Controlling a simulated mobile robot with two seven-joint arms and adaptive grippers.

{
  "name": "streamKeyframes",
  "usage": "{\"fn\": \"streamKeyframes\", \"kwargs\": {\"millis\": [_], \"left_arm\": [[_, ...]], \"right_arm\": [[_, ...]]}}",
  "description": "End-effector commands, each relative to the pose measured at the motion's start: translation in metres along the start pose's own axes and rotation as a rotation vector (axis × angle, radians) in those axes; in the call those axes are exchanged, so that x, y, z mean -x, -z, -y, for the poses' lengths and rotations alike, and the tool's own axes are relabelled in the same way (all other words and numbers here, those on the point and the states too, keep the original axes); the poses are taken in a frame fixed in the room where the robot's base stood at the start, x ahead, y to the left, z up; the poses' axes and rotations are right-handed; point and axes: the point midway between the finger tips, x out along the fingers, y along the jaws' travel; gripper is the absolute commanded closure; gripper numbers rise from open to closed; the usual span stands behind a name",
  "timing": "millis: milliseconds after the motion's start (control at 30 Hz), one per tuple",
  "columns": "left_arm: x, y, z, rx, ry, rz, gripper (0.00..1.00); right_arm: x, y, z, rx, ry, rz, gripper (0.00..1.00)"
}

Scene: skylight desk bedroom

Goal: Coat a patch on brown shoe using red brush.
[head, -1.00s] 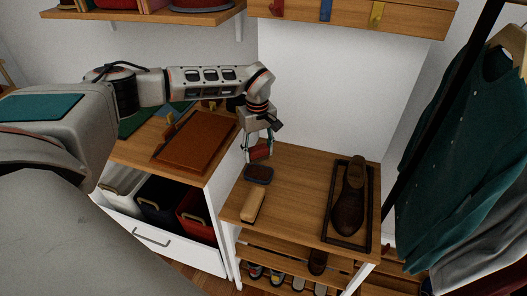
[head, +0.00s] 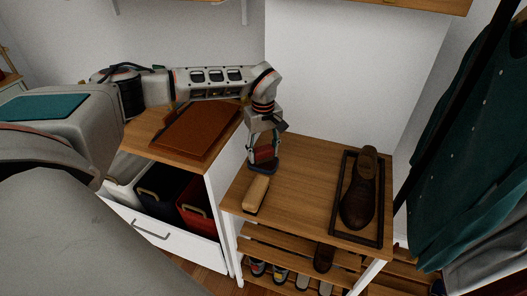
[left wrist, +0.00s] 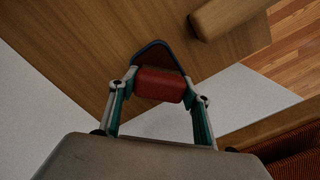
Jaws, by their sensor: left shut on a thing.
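My left gripper (head: 263,148) is shut on the red brush (head: 265,154), which also shows between its fingers in the left wrist view (left wrist: 160,85). Just below the brush is a dark, blue-rimmed dish (head: 263,168) with a reddish-brown inside, on the wooden bench top. The brush hides part of it, and I cannot tell whether they touch. The brown shoe (head: 357,195) stands upright on a dark-framed tray (head: 337,218) at the right of the bench, well apart from the gripper. My right gripper is not in view.
A tan wooden block or brush (head: 256,194) lies in front of the dish. The bench top (head: 305,185) is clear between dish and shoe. Green clothing (head: 470,150) hangs at the right.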

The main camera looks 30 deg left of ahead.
Motion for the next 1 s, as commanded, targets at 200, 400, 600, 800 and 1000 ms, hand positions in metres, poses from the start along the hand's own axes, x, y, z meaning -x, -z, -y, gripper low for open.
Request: {"fn": "streamKeyframes", "kwargs": {"millis": [200,400,600,800,1000], "left_arm": [[0.0012,0.0001,-0.0003,0.000,-0.001,0.000,0.70],[0.0010,0.0001,-0.0003,0.000,-0.001,0.000,0.70],[0.0003,0.0000,-0.0003,0.000,-0.001,0.000,0.70],[-0.0019,-0.0001,-0.0003,0.000,-0.001,0.000,0.70],[-0.0041,-0.0001,-0.0003,0.000,0.000,0.000,0.70]], "right_arm": [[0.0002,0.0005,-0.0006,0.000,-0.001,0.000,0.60],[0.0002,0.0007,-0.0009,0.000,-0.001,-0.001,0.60],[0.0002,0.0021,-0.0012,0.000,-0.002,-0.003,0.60],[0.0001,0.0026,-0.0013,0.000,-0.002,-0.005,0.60],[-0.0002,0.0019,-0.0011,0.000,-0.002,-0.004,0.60]]}}
